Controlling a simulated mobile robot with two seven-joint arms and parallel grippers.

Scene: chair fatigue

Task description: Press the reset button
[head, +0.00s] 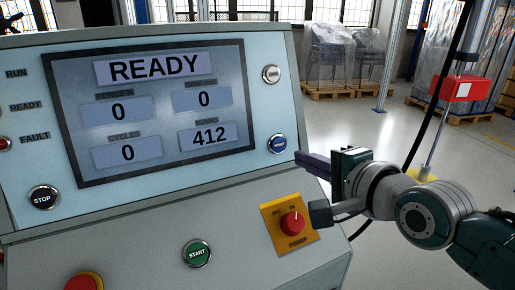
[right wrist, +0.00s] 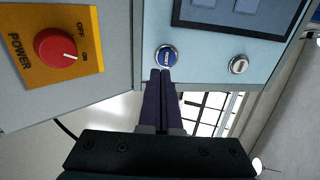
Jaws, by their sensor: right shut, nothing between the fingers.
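The blue round button (head: 277,143), which I take to be the reset button, is on the right side of the sloped control panel, beside the screen's lower right corner. Its label is too small to read surely. My right gripper (head: 301,161) is shut and empty, with its dark fingers pointing at the panel just right of and below the blue button. In the right wrist view the fingertips (right wrist: 162,73) overlap the lower edge of the blue button (right wrist: 167,53). The head view shows a small gap between them. My left gripper is not in view.
The screen (head: 158,110) reads READY, with zeros and 412. The red power knob (head: 292,223), green START button (head: 197,253) and black STOP button (head: 43,197) are also on the console.

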